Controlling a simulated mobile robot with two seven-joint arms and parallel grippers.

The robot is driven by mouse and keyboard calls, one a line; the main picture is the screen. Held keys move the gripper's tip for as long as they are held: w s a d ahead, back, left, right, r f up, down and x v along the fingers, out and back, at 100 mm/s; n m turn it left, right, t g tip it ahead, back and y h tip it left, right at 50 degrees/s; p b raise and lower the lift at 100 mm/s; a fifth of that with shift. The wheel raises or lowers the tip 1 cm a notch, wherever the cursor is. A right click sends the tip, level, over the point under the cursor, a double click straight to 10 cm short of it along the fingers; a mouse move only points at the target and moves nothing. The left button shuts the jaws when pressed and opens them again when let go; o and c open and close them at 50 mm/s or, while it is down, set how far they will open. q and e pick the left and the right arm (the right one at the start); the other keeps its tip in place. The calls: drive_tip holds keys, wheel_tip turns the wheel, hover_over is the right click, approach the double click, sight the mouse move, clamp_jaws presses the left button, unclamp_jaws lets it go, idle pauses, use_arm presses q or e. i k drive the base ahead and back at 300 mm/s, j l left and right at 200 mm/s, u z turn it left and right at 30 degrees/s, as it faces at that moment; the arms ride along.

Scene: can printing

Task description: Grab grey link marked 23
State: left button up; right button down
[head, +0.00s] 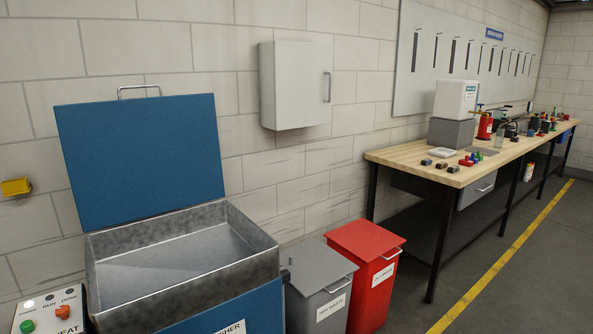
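No grey link marked 23 can be made out. Small dark, red, blue and green parts lie on the near end of the wooden workbench (400,157), too small to read any marking. More small coloured items stand farther along it. Neither of my grippers is in view.
An open blue-lidded metal washer (257,262) stands at the left, beside a control panel (40,316) with buttons. A grey bin (318,290) and a red bin (368,242) stand between it and the workbench. The floor (497,222) before the bench is clear, with a yellow line.

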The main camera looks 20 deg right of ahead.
sight(453, 169)
drive_tip(key=z, duration=1.7)
drive_tip(key=i+z, duration=0.1)
drive_tip(key=i, duration=1)
drive_tip(key=i+j+z, duration=0.15)
drive_tip(key=i, duration=0.95)
drive_tip(key=i+j+z, duration=0.15)
drive_tip(key=i, duration=0.4)
